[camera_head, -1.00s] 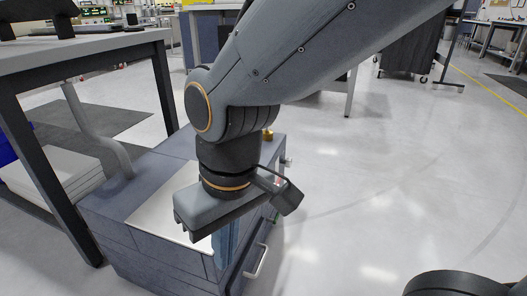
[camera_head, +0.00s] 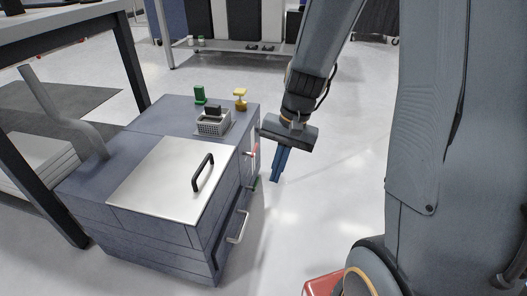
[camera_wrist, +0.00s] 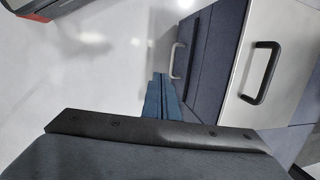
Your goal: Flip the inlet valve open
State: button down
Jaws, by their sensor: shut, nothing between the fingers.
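The blue-grey cabinet (camera_head: 150,228) carries several small fittings that could be valves; I cannot tell which is the inlet valve. A red handle (camera_head: 250,153) and a green one (camera_head: 255,182) are on its right side face. A yellow fitting (camera_head: 240,99) and a green fitting (camera_head: 199,95) stand on its top at the back. My gripper (camera_head: 277,176) hangs to the right of the cabinet, beside the red and green handles, fingers pointing down. Its blue fingers are shut and empty. They also show in the wrist view (camera_wrist: 162,96), where no valve is clear.
A pale lid (camera_head: 150,192) with a black handle (camera_head: 203,172) covers the front of the cabinet top. A small grey basket (camera_head: 213,124) stands behind it. A silver pull handle (camera_head: 239,227) sticks out of the side.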

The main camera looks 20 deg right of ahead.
jog(key=w+d+f+m+y, duration=0.2)
jog(key=w+f+m+y, duration=0.1)
jog(key=w+f+m, duration=0.25)
jog(key=m+t+y, duration=0.6)
jog(key=m+t, duration=0.2)
jog(key=m, duration=0.4)
send_near(255, 150)
jog(key=w+d+f, duration=0.1)
jog(key=d+f, duration=0.3)
jog(key=f, duration=0.2)
jog(key=shift+w+f, duration=0.15)
jog(key=shift+w, duration=0.1)
jog(key=w+a+b, duration=0.4)
jog(key=a+b, duration=0.1)
jog(key=a, duration=0.3)
jog(key=shift+w+a+r+b, duration=0.15)
jog(key=shift+w+r+b, duration=0.2)
jog(key=shift+b, duration=0.05)
jog(key=shift+r, duration=0.1)
